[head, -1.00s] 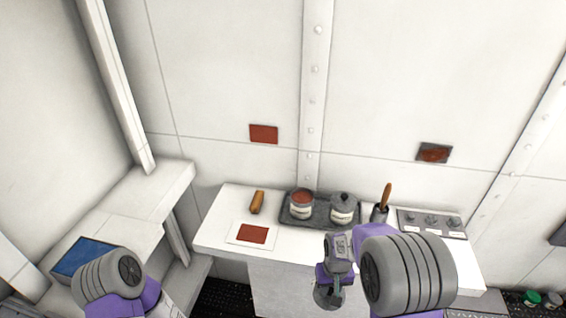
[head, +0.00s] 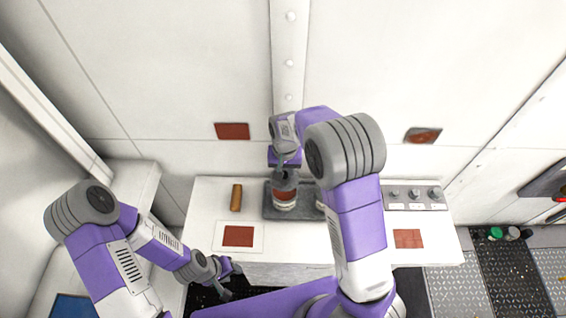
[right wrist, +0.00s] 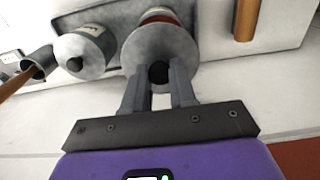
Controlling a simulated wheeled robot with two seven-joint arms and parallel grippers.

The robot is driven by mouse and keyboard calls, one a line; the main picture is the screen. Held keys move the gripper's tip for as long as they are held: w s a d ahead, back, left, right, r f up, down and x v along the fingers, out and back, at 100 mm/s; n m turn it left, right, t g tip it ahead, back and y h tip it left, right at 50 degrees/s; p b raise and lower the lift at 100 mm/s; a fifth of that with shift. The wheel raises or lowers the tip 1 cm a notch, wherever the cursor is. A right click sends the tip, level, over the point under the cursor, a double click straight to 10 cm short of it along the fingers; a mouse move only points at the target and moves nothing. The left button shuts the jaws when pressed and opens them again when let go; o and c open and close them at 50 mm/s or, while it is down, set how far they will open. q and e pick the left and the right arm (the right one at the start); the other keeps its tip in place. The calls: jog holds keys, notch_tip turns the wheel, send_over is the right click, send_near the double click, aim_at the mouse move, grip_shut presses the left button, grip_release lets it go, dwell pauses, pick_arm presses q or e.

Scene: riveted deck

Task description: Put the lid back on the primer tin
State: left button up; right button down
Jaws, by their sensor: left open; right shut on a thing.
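The primer tin (head: 285,201), a pale labelled tin with red showing at its top, stands on a dark tray (head: 270,213) on the white counter. My right gripper (head: 285,170) is shut on the dark knob of the grey round lid (head: 284,183). The lid (right wrist: 160,52) is over the tin, and red still shows below its edge in the head view and past its rim in the right wrist view, so it looks apart from the tin. My left gripper (head: 230,282) is open and empty, low in front of the counter.
A second tin with its lid on (right wrist: 83,52) stands beside it on the tray, mostly hidden behind my right arm in the head view. A brush in a cup (right wrist: 38,62), a wooden roller (head: 236,198), a red card (head: 238,236) and a knob panel (head: 415,197) are nearby.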

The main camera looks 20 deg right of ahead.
aim_at(285, 182)
jog(key=shift+s+f+b, duration=0.15)
jog(key=shift+f+b, duration=0.3)
jog(key=shift+f, duration=0.25)
notch_tip(285, 182, down, 3)
jog(key=shift+r+b, duration=0.2)
jog(key=shift+b, duration=0.8)
jog(key=shift+f+b, duration=0.75)
jog(key=shift+f, duration=0.3)
jog(key=shift+f, duration=0.15)
jog(key=shift+c, duration=1.8)
grip_release()
